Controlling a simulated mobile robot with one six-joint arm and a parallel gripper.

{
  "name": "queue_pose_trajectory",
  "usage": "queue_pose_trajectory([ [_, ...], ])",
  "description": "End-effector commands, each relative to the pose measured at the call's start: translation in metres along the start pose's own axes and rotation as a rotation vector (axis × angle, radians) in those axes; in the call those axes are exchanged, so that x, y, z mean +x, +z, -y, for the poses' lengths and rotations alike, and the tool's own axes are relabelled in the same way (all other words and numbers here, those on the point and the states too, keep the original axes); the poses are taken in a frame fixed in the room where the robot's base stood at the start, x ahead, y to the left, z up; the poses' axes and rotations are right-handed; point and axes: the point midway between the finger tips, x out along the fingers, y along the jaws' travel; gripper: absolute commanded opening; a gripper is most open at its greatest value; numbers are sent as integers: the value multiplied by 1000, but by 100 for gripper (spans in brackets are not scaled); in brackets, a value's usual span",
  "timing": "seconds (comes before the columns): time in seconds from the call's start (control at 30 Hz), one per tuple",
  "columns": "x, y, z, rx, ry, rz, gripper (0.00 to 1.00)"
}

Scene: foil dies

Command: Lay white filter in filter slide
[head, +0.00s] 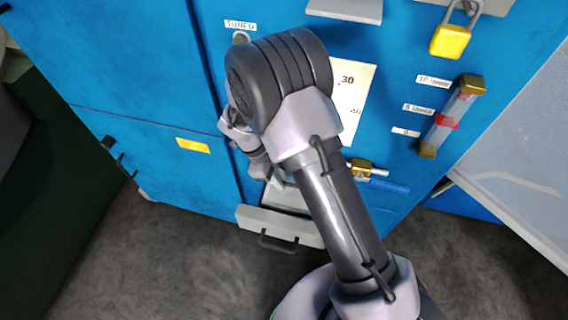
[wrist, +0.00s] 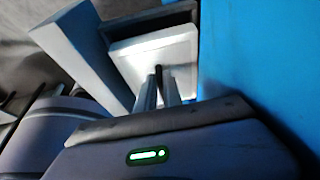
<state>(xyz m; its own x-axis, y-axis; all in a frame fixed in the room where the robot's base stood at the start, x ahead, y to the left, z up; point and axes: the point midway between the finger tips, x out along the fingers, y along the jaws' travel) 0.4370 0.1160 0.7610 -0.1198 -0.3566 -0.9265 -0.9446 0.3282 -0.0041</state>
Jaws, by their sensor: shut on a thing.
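The filter slide (head: 282,224) is a grey drawer with a dark handle, pulled out low from the blue cabinet. In the wrist view its broad grey front (wrist: 78,45) shows at the upper left. The white filter (wrist: 142,57) is a pale square pad in the wrist view, at or just above the slide's opening. I cannot tell whether it touches the slide. My gripper (wrist: 158,88) is shut on the filter's near edge. In the head view my arm hides most of the gripper and the filter cannot be made out clearly.
The blue cabinet (head: 145,75) rises beside the slide. A valve with a blue handle (head: 388,185), a gauge tube (head: 452,118) and a yellow padlock (head: 450,40) are on its face to the right. A pale translucent panel (head: 515,160) stands at far right. Dark floor (head: 150,260) is clear in front.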

Motion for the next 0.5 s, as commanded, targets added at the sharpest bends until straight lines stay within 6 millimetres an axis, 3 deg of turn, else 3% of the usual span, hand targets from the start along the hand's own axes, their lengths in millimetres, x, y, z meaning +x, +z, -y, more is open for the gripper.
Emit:
queue_pose_trajectory([
  [0.03,13,7,-3,-2,-2,-1,0],
  [0.13,23,14,-8,-1,-3,-1,0],
  [0.5,26,16,-10,2,-4,0,0],
])
